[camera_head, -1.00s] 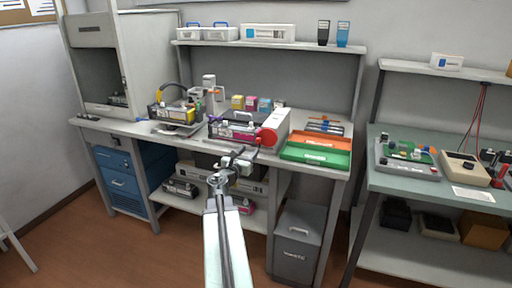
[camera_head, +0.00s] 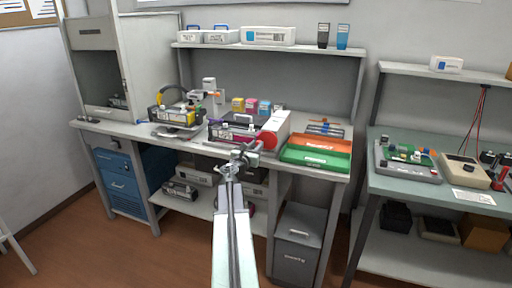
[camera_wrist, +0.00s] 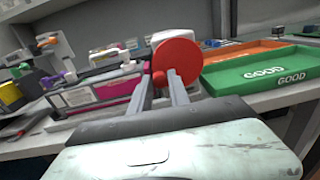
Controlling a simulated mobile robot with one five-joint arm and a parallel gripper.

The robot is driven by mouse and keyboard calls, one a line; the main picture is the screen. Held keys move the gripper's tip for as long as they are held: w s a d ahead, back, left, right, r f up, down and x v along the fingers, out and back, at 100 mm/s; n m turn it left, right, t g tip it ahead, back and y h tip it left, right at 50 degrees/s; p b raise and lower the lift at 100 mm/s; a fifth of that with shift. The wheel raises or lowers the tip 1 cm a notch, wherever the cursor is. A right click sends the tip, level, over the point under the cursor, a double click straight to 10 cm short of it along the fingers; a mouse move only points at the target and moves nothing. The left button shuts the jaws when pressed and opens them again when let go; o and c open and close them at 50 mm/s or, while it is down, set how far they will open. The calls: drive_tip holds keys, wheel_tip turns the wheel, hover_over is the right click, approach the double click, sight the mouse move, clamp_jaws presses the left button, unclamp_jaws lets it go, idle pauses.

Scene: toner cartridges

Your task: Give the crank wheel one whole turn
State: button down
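The crank wheel is a red disc (camera_head: 268,141) on the right front of the grey and white machine (camera_head: 273,126) on the bench. In the wrist view the red disc (camera_wrist: 179,57) stands just beyond my fingertips, with a small red knob (camera_wrist: 160,79) at its lower left. My gripper (camera_head: 248,152) is at the bench's front edge, just left of and below the wheel. In the wrist view my gripper (camera_wrist: 161,72) has its two fingers apart, with the knob showing between them. I cannot tell whether either finger touches it.
A green tray marked GOOD (camera_head: 316,159) and an orange tray (camera_head: 321,141) lie right of the machine. A toner cartridge on a stand (camera_head: 176,116) is to the left. The bench's front edge runs below my gripper. A grey bin (camera_head: 297,238) stands under the bench.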

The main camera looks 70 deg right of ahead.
drive_tip(key=shift+r+m, duration=0.15)
drive_tip(key=shift+m, duration=0.15)
drive_tip(key=m+p, duration=0.1)
drive_tip(key=m, duration=0.1)
drive_tip(key=r+m+p, duration=0.1)
drive_tip(key=m, duration=0.1)
drive_tip(key=shift+s+r, duration=0.1)
drive_tip(key=shift+r, duration=0.1)
drive_tip(key=m, duration=0.2)
drive_tip(key=r+m+p, duration=0.1)
drive_tip(key=m, duration=0.1)
drive_tip(key=m+p, duration=0.1)
drive_tip(key=shift+s+r+m, duration=0.2)
drive_tip(key=shift+s+m, duration=0.2)
drive_tip(key=m, duration=0.2)
drive_tip(key=shift+s+r+m, duration=0.25)
drive_tip(key=shift+s+m, duration=0.05)
drive_tip(key=m, duration=0.1)
drive_tip(key=s+m+p, duration=0.1)
drive_tip(key=m, duration=0.1)
drive_tip(key=shift+r+t, duration=0.15)
drive_tip(key=shift+t, duration=0.15)
drive_tip(key=m, duration=0.2)
drive_tip(key=s+m, duration=0.1)
drive_tip(key=m, duration=0.2)
drive_tip(key=shift+s+m, duration=0.3)
drive_tip(key=shift+d, duration=0.1)
drive_tip(key=c, duration=1.2)
unclamp_jaws()
drive_tip(key=shift+c, duration=0.2)
